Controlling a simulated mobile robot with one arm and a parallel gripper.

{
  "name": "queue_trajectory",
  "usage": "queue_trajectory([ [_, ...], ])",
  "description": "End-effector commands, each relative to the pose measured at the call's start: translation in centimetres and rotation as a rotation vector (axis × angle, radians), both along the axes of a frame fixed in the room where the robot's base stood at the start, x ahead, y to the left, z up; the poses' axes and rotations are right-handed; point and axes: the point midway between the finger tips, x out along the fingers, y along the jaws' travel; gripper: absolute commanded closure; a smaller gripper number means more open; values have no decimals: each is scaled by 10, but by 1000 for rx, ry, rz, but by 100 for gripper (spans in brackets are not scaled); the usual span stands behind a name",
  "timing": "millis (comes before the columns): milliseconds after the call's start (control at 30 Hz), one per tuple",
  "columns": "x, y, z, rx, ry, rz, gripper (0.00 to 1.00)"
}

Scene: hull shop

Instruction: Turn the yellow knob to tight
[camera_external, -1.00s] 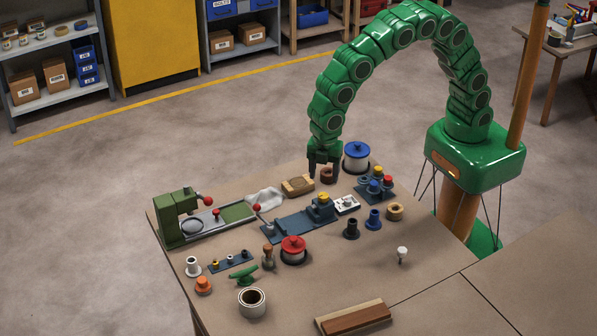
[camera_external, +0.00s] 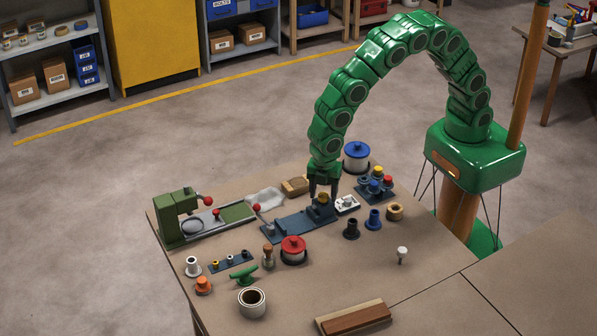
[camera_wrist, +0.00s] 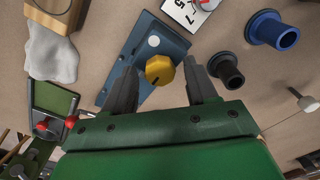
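The yellow knob (camera_external: 322,197) sits on the raised end of a blue-grey fixture (camera_external: 288,229) on the bench. In the wrist view the faceted yellow knob (camera_wrist: 160,70) stands on the blue fixture (camera_wrist: 178,42), near a pale round spot. My gripper (camera_external: 323,192) is directly above the knob, pointing down. In the wrist view my gripper (camera_wrist: 160,62) is open, with one finger on each side of the knob and a visible gap on both sides. I cannot tell how far the fingertips reach down beside it. I cannot read a tight mark.
A white numbered card (camera_external: 347,205) lies just right of the fixture. Black (camera_external: 351,229) and blue (camera_external: 373,220) flanged sleeves stand further right. A red-topped spool (camera_external: 293,250) is in front, a blue-topped spool (camera_external: 356,156) behind.

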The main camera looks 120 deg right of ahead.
Motion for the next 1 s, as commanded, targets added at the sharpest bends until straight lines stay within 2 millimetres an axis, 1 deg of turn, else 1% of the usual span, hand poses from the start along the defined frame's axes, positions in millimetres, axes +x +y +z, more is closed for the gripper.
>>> queue_trajectory([
  [33, 0, 0, 0, 0, 0, 0, 51],
  [300, 0, 0, 0, 0, 0, 0, 92],
  [333, 0, 0, 0, 0, 0, 0, 95],
  [500, 0, 0, 0, 0, 0, -10, 95],
  [667, 0, 0, 0, 0, 0, -55, 95],
  [867, 0, 0, 0, 0, 0, -176, 95],
  [1000, 0, 0, 0, 0, 0, -298, 95],
])
